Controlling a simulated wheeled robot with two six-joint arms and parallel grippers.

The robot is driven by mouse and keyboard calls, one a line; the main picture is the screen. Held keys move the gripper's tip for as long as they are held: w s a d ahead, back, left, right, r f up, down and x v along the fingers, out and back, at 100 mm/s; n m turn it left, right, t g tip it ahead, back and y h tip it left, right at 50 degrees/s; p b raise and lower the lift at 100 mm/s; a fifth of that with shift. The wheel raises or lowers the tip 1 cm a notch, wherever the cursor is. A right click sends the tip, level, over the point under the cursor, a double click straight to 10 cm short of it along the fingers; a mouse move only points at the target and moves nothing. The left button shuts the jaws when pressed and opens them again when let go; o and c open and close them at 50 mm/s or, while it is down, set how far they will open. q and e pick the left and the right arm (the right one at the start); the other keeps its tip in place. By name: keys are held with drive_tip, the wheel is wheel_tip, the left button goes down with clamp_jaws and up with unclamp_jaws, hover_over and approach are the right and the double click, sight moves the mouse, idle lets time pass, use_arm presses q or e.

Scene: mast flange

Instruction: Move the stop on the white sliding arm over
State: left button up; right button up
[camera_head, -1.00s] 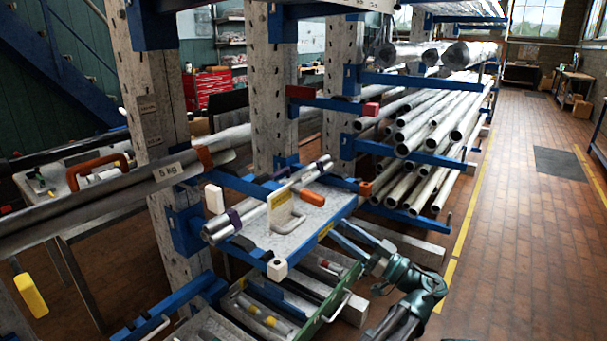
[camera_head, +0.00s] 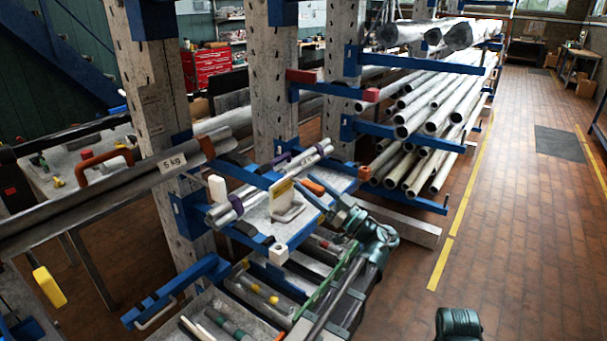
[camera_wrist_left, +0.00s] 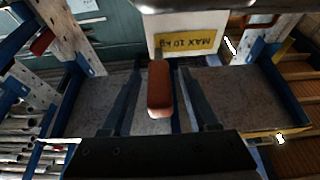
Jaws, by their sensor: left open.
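My left gripper (camera_head: 326,194) is open over the grey shelf plate (camera_head: 258,228). An orange block (camera_head: 313,187) is by its fingertips; in the left wrist view the orange block (camera_wrist_left: 159,90) shows between the two open fingers (camera_wrist_left: 159,72), with gaps at its sides. A white block (camera_head: 217,189) stands upright at the rear left of the shelf, and a white cap (camera_head: 278,253) is on the front blue arm's end. I cannot tell which piece is the stop on the white sliding arm. My right gripper is out of view.
A bracket with a yellow label (camera_head: 284,200) stands beside the orange block; its "MAX 10 kg" label (camera_wrist_left: 188,42) faces the wrist camera. Light tubes (camera_head: 240,205) lie behind it. A drawer with several parts (camera_head: 262,297) is below.

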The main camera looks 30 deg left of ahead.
use_arm(q)
drive_tip(key=shift+p+x, duration=0.3)
drive_tip(key=shift+x, duration=0.95)
clamp_jaws()
idle(0.6)
